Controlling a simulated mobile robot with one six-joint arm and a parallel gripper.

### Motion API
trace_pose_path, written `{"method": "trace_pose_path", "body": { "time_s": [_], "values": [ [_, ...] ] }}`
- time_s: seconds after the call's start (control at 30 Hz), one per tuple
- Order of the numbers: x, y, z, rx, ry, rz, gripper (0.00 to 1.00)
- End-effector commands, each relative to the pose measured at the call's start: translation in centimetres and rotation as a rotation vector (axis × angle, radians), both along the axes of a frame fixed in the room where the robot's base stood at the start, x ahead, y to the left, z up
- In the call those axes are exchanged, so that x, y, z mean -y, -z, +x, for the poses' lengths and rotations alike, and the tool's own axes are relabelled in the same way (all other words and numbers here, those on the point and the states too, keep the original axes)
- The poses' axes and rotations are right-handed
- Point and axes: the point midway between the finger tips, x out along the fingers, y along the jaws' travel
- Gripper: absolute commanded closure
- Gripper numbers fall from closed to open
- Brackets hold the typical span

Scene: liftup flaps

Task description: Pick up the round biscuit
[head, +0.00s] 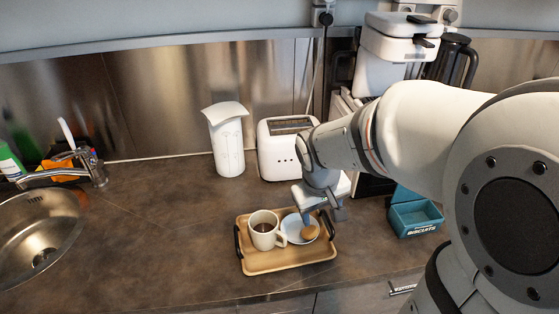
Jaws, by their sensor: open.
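The round biscuit (309,232) is golden brown and lies at the right side of a small pale blue plate (292,226). The plate is on a wooden tray (290,262) with dark handles. My gripper (325,224) is open, pointing down just above and beside the biscuit, at the tray's right end. The fingers partly cover the plate's right side. I cannot tell whether a finger touches the biscuit.
A mug (265,228) with dark liquid stands left of the plate. A blue biscuit tin (415,218) is right of the tray. A white toaster (283,152) and a white canister (225,142) stand behind. The counter left of the tray is clear up to the sink (42,232).

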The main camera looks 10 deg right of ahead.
Motion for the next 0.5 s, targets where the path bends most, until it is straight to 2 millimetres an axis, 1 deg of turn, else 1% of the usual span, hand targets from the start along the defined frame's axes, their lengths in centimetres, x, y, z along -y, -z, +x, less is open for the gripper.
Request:
{"method": "trace_pose_path", "body": {
  "time_s": [0.03,0.1,0.2,0.33,0.5],
  "values": [
    [-0.5,1.2,1.3,-0.026,-0.033,-0.024,0.42],
    [-0.9,2.7,2.8,-0.046,-0.071,-0.052,0.42],
    [-1.5,4.4,4.4,-0.066,-0.118,-0.084,0.42],
    [-2.0,6.0,5.6,-0.081,-0.154,-0.107,0.42],
    [-1.9,7.5,6.1,-0.089,-0.167,-0.117,0.42]
  ]
}}
